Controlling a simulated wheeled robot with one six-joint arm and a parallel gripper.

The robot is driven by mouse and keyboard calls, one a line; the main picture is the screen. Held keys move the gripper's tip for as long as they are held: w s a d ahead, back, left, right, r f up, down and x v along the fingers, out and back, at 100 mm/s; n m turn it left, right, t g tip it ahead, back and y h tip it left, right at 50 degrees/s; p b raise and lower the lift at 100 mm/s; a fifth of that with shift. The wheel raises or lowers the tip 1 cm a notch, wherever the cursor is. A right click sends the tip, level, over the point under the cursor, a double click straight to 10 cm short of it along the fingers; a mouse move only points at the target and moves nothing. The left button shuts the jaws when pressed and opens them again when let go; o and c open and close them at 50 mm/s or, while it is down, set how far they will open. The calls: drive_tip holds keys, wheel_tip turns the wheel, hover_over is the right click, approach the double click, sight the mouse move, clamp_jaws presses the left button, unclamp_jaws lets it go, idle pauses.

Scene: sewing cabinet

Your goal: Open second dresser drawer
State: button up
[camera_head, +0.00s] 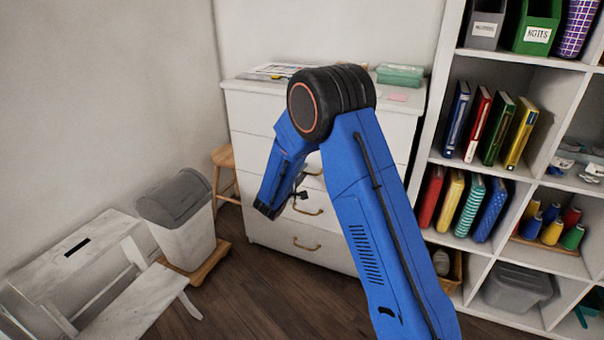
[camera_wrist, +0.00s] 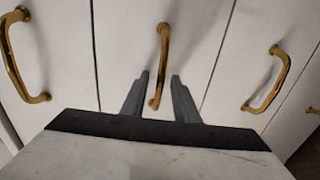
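The white dresser (camera_head: 280,232) stands against the back wall, its drawer fronts flush in the head view. My blue arm covers its middle and part of the handles. Brass handles show on lower drawers (camera_head: 307,210). In the wrist view the fronts appear turned sideways, with a left handle (camera_wrist: 22,60), a middle handle (camera_wrist: 164,45) and a right handle (camera_wrist: 270,80). My gripper (camera_wrist: 160,76) is open, one finger on each side of the middle handle, with gaps visible. I cannot tell contact or depth. The gripper is mostly hidden in the head view.
A bookshelf (camera_head: 440,110) stands close at the dresser's right. A wooden stool (camera_head: 223,158), a grey-lidded bin (camera_head: 185,230) and a white bench (camera_head: 90,270) are on the left. A green box (camera_head: 400,75) lies on the dresser. The dark floor (camera_head: 250,290) before it is clear.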

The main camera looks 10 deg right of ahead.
clamp_jaws()
idle(1.4)
